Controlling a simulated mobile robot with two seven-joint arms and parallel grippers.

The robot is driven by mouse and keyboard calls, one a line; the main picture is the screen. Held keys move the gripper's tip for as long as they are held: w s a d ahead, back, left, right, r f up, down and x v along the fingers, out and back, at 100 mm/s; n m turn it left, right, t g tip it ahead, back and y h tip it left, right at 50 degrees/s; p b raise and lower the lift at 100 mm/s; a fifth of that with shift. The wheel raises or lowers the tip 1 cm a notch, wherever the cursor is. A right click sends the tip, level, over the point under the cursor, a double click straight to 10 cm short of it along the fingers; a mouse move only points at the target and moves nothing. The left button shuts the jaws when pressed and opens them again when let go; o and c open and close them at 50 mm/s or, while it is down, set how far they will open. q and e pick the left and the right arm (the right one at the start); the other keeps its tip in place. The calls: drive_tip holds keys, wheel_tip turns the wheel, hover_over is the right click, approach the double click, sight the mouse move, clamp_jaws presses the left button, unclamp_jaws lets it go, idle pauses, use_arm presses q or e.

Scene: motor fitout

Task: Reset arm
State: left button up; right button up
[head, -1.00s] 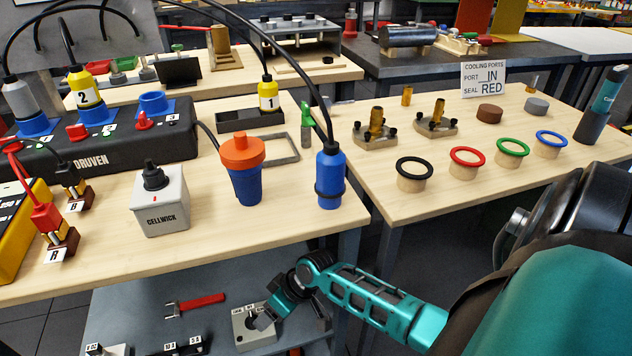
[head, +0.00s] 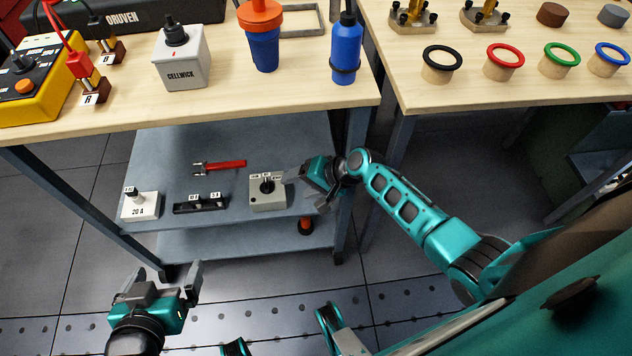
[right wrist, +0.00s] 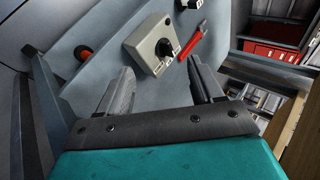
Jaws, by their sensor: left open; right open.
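My right gripper (head: 305,188) is at the right end of the grey lower shelf (head: 150,150). Its fingers are apart, just right of a small grey switch box (head: 268,192) with a black knob. In the right wrist view the box (right wrist: 150,50) lies ahead of the open fingers (right wrist: 160,85), with nothing between them. My left gripper (head: 168,272) is at the lower left of the head view, in front of the shelves over the floor. Its fingers are open and empty.
The shelf also carries a red-handled tool (head: 222,166), a black strip (head: 200,204) and a 20 A box (head: 140,206). The wooden tabletop (head: 215,105) above holds a blue bottle (head: 345,50) and a Cellwick box (head: 184,62). Open floor lies in front.

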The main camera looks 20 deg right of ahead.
use_arm(q)
drive_tip(key=shift+d, duration=0.1)
drive_tip(key=shift+w+r, duration=0.1)
idle(0.3)
drive_tip(key=shift+y, duration=0.5)
drive_tip(key=a+r+p, duration=0.1)
drive_tip(key=p, duration=0.1)
drive_tip(key=s+a+r+p, duration=0.1)
drive_tip(key=p, duration=0.2)
drive_tip(key=a+r+p, duration=0.1)
drive_tip(key=r+p, duration=0.1)
drive_tip(key=p, duration=0.1)
drive_tip(key=shift+s, duration=0.3)
use_arm(e)
drive_tip(key=s+d+r+n+t+h, duration=0.2)
drive_tip(key=s+r+n+t+h, duration=0.2)
drive_tip(key=s+r+n, duration=0.5)
drive_tip(key=s+r, duration=0.6)
drive_tip(key=s, duration=0.1)
drive_tip(key=shift+d+n+t+h, duration=0.3)
drive_tip(key=shift+n+t+h, duration=0.1)
use_arm(q)
drive_tip(key=shift+s+d, duration=0.1)
drive_tip(key=shift+d, duration=0.05)
use_arm(e)
drive_tip(key=shift+w, duration=0.1)
